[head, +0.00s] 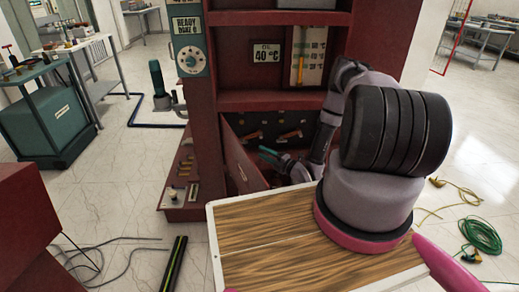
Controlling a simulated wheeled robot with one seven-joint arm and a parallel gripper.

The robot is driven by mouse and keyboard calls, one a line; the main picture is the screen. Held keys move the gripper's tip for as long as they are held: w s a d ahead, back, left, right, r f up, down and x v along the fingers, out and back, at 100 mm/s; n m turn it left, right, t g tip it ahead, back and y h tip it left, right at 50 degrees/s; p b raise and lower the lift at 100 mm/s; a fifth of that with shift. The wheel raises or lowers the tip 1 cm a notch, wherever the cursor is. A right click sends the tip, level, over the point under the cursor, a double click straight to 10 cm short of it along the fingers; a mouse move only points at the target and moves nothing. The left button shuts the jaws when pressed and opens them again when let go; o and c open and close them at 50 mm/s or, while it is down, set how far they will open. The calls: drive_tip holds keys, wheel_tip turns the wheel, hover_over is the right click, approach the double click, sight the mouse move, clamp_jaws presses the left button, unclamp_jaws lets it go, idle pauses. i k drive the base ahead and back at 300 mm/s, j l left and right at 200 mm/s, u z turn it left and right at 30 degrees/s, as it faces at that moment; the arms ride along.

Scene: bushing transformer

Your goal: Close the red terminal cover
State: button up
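The red terminal cover (240,163) looks like a flat red panel at the lower front of the red cabinet (203,110). It stands swung outward at an angle, and the dark compartment (270,127) behind it is exposed. Brown-handled parts show inside that compartment. My gripper (268,156), with teal fingertips, is just right of the cover, low in front of the opening. I cannot tell whether it touches the cover, or whether its fingers are apart. Nothing is visibly held. My arm hides the right part of the compartment.
A low ledge with small parts (181,183) lies left of the cover. Green cable (481,236) and yellow cable lie on the right floor. A black bar (173,264) lies front left.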

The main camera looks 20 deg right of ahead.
sight(247, 176)
drive_tip(key=k+l, duration=0.85)
